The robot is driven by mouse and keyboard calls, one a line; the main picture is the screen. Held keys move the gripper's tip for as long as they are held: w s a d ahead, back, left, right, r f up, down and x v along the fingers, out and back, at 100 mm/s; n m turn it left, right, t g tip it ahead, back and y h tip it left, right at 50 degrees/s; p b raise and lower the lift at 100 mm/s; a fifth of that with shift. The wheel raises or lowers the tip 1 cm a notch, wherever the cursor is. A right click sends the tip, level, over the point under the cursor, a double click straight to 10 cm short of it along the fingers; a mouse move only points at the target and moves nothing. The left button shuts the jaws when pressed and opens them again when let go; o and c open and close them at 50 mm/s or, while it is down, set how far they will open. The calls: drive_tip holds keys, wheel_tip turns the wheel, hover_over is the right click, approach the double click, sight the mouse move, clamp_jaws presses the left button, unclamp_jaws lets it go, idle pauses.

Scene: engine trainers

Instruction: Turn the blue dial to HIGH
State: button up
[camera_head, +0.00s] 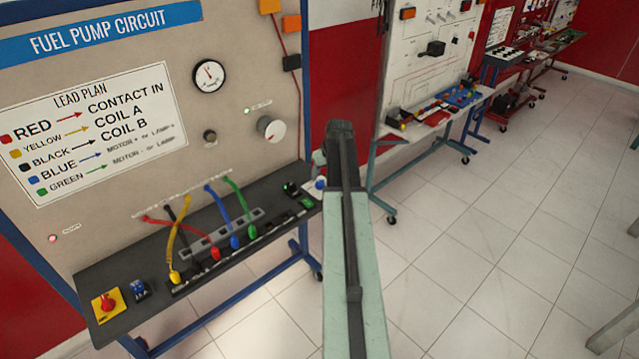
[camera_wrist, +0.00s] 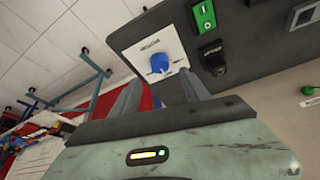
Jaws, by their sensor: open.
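The blue dial (camera_wrist: 157,63) sits on a white square plate (camera_wrist: 150,48) at the end of the dark shelf. A pale pointer mark shows on its lower side in the wrist view; the plate's lettering is too small to read. In the head view the dial (camera_head: 320,184) shows just left of my arm. My gripper (camera_wrist: 160,78) is open and empty, with its two fingers apart on either side of the dial's line of sight. I cannot tell whether they touch it. In the head view my gripper (camera_head: 338,135) is seen from behind, its fingers mostly hidden.
A green switch (camera_wrist: 205,15) and a black switch (camera_wrist: 213,57) sit right beside the dial. The shelf (camera_head: 150,240) carries coloured leads, a red knob (camera_head: 107,304) and a blue switch (camera_head: 139,290). The fuel pump panel (camera_head: 230,100) stands behind. Tiled floor (camera_head: 480,230) is open at right.

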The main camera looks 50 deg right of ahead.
sight(320, 183)
drive_tip(key=b+x, duration=0.5)
drive_tip(key=x, duration=0.1)
drive_tip(key=shift+w+f, duration=0.1)
drive_tip(key=shift+f, duration=0.25)
drive_tip(key=shift+r, duration=0.15)
clamp_jaws()
drive_tip(key=shift+a+m+h, duration=0.1)
drive_tip(key=shift+m+h, duration=0.3)
drive_tip(key=shift+m, duration=0.7)
drive_tip(key=m+g+h, duration=0.1)
drive_tip(key=m, duration=0.3)
drive_tip(key=shift+w, duration=0.1)
drive_tip(key=m+g, duration=0.1)
drive_tip(key=m, duration=0.1)
drive_tip(key=m+g+h, duration=0.1)
drive_tip(key=m, duration=0.2)
drive_tip(key=shift+w+a+m, duration=0.1)
drive_tip(key=shift+m, duration=0.2)
